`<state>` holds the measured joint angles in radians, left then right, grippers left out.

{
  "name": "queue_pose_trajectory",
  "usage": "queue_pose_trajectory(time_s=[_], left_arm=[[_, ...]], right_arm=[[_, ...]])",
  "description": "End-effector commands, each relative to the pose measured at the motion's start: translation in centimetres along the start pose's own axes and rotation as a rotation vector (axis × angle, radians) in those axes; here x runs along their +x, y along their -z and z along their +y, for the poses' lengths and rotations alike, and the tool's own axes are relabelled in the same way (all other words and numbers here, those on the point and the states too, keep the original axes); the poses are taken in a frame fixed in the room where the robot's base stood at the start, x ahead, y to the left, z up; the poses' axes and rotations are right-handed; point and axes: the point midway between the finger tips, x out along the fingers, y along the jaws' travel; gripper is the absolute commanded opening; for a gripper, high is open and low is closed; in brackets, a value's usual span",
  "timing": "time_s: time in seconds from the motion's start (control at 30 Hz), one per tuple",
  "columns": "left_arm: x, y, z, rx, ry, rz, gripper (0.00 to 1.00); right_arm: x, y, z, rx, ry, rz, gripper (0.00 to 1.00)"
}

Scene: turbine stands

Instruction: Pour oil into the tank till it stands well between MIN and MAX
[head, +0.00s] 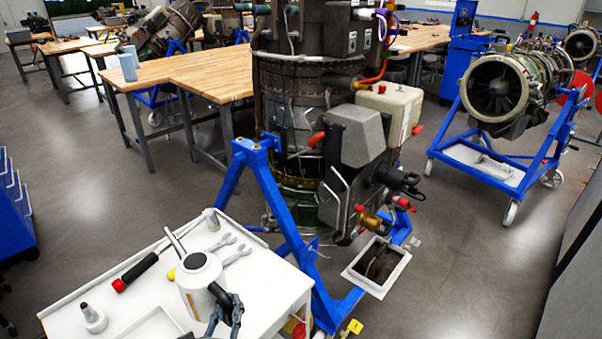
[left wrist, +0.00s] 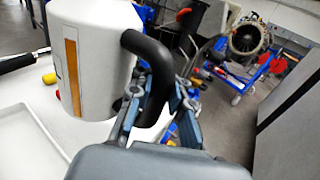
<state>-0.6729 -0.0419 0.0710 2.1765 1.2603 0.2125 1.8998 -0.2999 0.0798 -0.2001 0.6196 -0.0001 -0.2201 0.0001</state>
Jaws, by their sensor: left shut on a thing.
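A white oil jug (head: 202,282) with a dark spout and black handle is upright at the white cart's right part in the head view. I cannot tell whether its base touches the cart. My left gripper (head: 226,310) is shut on its black handle. The jug (left wrist: 92,55) fills the upper left of the left wrist view, with an amber strip on its side; the fingers (left wrist: 158,100) sit on either side of the handle. A cream box (head: 395,108), possibly the tank, is on the upright engine; no MIN or MAX marks are readable. My right gripper is not in view.
The white cart (head: 262,283) holds wrenches (head: 232,248), a black-and-red tool (head: 135,272) and a small grey fitting (head: 93,318). A blue stand (head: 285,220) rises between cart and engine (head: 295,110). A white-rimmed tray (head: 398,272) lies on the floor. Open floor lies right.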

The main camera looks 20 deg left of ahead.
Motion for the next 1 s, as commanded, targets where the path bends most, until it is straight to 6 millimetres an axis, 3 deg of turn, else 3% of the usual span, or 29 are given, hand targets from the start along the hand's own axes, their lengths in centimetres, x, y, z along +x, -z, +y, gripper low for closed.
queue_pose_trajectory(time_s=[0.17,0.4,0.57,1.0], left_arm=[[-0.2,0.0,-0.7,-0.001,0.017,-0.005,0.0],[-2.7,-0.2,-6.5,-0.006,0.181,-0.017,0.0],[-4.0,-0.7,-9.2,-0.003,0.259,-0.009,0.0],[-4.5,-1.1,-10.0,0.0,0.284,-0.002,0.0]], right_arm=[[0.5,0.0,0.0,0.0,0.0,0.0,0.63],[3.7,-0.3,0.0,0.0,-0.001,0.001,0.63],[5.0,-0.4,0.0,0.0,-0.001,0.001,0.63],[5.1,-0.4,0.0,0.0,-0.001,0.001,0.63]])
